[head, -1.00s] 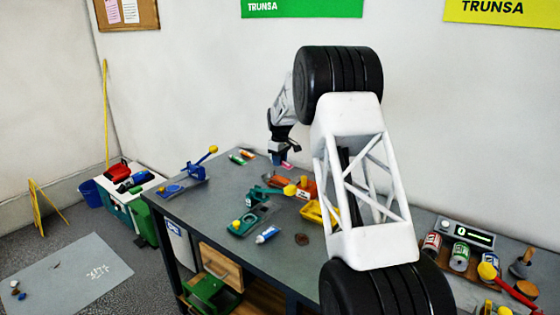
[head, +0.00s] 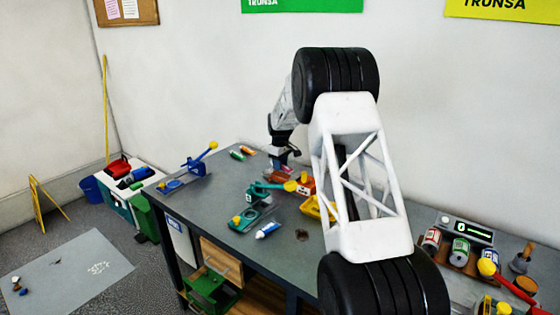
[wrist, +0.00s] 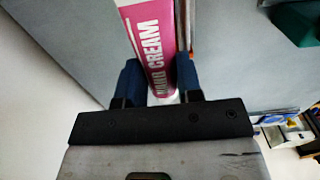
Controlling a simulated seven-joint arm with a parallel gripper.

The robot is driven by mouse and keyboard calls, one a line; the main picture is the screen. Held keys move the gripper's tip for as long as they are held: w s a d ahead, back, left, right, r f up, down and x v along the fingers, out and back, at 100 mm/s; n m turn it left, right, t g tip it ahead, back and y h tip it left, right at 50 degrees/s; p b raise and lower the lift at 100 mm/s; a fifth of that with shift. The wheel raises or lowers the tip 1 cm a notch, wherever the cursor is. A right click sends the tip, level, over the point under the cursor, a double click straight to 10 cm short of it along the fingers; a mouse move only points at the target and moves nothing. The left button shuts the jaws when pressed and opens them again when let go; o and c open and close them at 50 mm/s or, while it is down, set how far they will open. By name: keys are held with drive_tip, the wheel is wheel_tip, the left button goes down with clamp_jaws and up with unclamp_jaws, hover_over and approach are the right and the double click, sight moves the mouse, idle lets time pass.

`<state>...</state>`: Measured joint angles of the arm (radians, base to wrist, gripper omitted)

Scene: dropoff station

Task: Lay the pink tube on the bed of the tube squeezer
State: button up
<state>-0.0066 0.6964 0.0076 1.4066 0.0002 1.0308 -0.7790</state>
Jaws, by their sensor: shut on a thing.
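My gripper (wrist: 158,78) is shut on the pink tube (wrist: 151,30), with its blue fingers on either side of the tube's near end. The tube carries white "HAND CREAM" lettering and reaches away from the fingers; its far end is out of the wrist view. In the head view my gripper (head: 281,158) is low over the back of the bench, where the tube is too small to make out clearly. A teal device with yellow knobs (head: 250,214) and a blue device with a yellow-ended lever (head: 195,166) stand on the bench. I cannot tell which device is the tube squeezer.
A white and blue tube (head: 267,230) lies near the bench's front edge. Orange and yellow items crowd the space right of the teal device. Small tubes (head: 241,152) lie at the back left. Bare bench (head: 205,203) shows between the blue and teal devices.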

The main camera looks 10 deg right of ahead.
drive_tip(key=shift+f, duration=1.3)
idle(0.4)
drive_tip(key=o, duration=0.8)
drive_tip(key=shift+c, duration=0.2)
drive_tip(key=shift+r, duration=0.1)
drive_tip(key=shift+r, duration=3.4)
